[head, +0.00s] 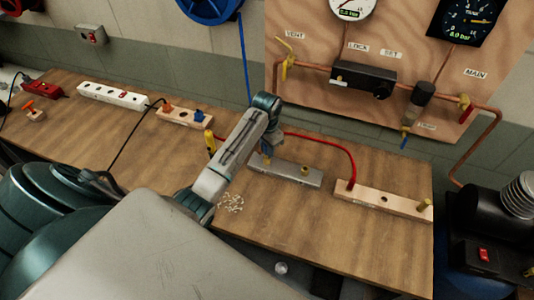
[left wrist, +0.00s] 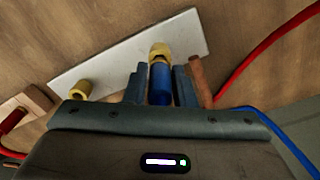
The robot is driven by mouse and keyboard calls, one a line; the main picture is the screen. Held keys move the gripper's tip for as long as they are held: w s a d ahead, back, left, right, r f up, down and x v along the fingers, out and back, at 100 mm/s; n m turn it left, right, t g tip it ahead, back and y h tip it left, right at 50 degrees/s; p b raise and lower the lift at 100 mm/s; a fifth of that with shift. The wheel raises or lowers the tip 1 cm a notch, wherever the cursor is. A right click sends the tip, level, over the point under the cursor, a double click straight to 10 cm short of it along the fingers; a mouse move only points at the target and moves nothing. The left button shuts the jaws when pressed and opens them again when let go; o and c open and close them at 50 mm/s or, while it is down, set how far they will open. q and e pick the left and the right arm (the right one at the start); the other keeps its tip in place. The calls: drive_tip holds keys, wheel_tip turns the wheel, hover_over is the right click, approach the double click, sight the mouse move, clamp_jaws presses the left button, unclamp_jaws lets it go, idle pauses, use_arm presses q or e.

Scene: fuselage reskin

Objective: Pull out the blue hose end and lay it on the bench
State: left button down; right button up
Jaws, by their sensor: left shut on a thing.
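My left gripper (head: 267,150) reaches down over the grey metal block (head: 292,176) on the bench (head: 335,232). In the left wrist view the fingers of this gripper (left wrist: 159,84) are shut on the blue hose end (left wrist: 160,86). The tip of the hose end meets a brass fitting (left wrist: 160,53) at the grey block (left wrist: 115,62); how deep it sits cannot be told. A second brass fitting (left wrist: 80,91) on the block is empty. The blue hose (head: 244,58) hangs from a blue reel. My right gripper is out of view.
A red hose (head: 340,145) runs behind the block to a wooden block (head: 385,200) at the right. A yellow-handled tool (head: 210,142) stands left of my forearm. Small pale bits (head: 231,202) lie on the bench. The front right bench top is clear.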

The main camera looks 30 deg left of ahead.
use_arm(q)
drive_tip(key=shift+r, duration=0.45)
drive_tip(key=shift+r, duration=1.45)
